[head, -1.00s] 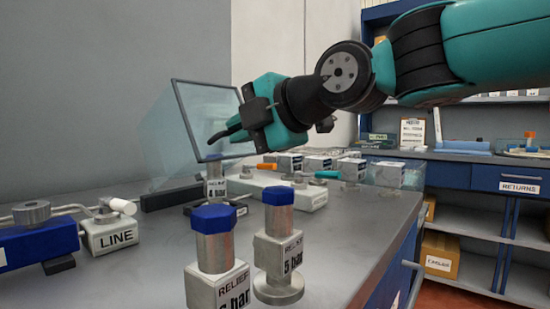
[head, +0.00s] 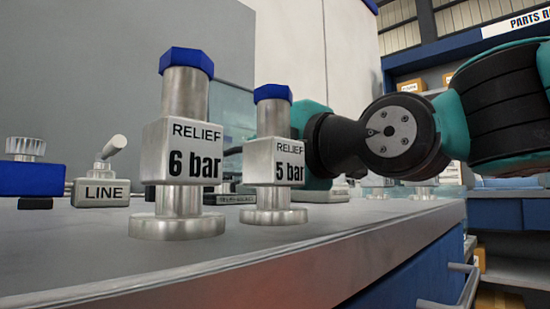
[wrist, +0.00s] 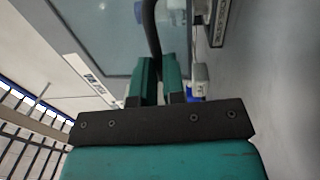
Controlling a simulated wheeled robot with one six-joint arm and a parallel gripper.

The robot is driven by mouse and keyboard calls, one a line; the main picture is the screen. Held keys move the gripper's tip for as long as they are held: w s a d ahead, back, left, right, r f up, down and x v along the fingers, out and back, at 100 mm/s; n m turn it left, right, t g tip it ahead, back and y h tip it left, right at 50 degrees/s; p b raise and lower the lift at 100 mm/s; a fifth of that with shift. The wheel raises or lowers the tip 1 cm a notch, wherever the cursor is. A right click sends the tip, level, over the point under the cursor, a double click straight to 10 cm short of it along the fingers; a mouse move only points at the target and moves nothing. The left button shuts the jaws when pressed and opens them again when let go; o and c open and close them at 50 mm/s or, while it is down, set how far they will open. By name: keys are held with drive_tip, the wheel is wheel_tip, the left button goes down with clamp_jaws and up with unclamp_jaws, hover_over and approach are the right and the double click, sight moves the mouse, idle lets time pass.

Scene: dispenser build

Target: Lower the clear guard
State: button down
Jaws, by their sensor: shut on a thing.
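The clear guard (head: 232,108) shows only in part in the head view, as a pale teal pane between two relief valves. In the wrist view a grey-tinted pane with a pale frame, apparently the guard (wrist: 105,35), fills the upper left. My gripper (wrist: 158,72) has its teal fingers closed around a black curved bar (wrist: 151,30), apparently the guard's handle. In the head view my gripper's teal body (head: 316,118) is behind the 5 bar valve, which hides the fingers. I cannot tell the guard's angle.
The relief valves marked 6 bar (head: 180,150) and 5 bar (head: 273,160) stand upright near the bench's front edge. A LINE block (head: 101,192) and a blue block (head: 30,179) are at the left. The bench top (head: 330,228) in front of the valves is clear.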

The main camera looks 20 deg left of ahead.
idle(0.3)
drive_tip(key=c, duration=1.2)
unclamp_jaws()
drive_tip(key=shift+f, duration=0.1)
drive_tip(key=p+v, duration=0.1)
drive_tip(key=v, duration=1.1)
drive_tip(key=shift+d+p, duration=0.1)
drive_tip(key=shift+p, duration=0.3)
drive_tip(key=shift+r+p, duration=0.4)
drive_tip(key=shift+p, duration=0.8)
drive_tip(key=p+v, duration=0.2)
drive_tip(key=p, duration=0.3)
drive_tip(key=shift+s+d+p, duration=0.1)
drive_tip(key=shift+d+p, duration=0.1)
drive_tip(key=shift+p, duration=0.1)
drive_tip(key=shift+f+p+v, duration=0.25)
drive_tip(key=shift+p+v, duration=0.9)
drive_tip(key=shift+s+d+f, duration=0.15)
drive_tip(key=shift+d, duration=0.05)
